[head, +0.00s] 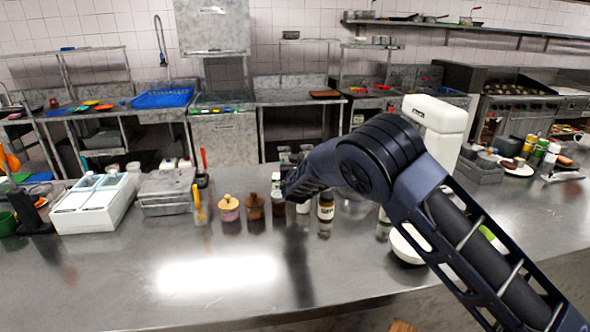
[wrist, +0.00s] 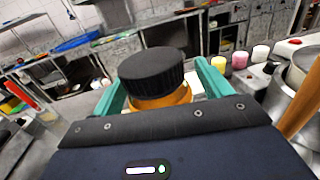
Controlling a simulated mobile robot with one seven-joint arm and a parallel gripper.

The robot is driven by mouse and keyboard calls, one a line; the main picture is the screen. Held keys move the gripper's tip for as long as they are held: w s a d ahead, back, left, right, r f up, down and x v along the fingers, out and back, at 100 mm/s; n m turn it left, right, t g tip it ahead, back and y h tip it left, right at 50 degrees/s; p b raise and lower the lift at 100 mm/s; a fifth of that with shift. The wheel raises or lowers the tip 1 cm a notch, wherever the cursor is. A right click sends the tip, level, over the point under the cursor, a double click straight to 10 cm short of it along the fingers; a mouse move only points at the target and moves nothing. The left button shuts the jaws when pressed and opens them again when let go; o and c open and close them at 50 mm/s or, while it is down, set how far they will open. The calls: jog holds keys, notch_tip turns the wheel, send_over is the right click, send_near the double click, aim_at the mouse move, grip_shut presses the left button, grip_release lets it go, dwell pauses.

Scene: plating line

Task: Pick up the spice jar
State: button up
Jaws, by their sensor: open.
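In the wrist view a spice jar with a ribbed black lid (wrist: 152,72) and an orange body stands between the two green fingers of my gripper (wrist: 162,76). The fingers are open, one on each side of it; I cannot tell whether either touches it. Its lower part is hidden behind the gripper body. In the head view my gripper (head: 290,190) is down among the row of small jars at the middle of the counter, and my arm hides part of that row. A black-lidded jar with a pale label (head: 326,207) stands just right of it.
Two lidded pots, one pink and yellow (head: 229,208) and one brown (head: 254,207), stand close on the left. A white container (head: 95,203) and grey pans (head: 166,191) are farther left. A white bowl (head: 407,248) is at right. The front of the steel counter (head: 200,300) is clear.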

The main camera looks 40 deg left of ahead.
jog(key=c, duration=1.3)
jog(key=shift+r, duration=0.1)
notch_tip(320, 180, up, 19)
jog(key=a, duration=0.4)
notch_tip(320, 180, down, 19)
jog(key=shift+a+r, duration=0.1)
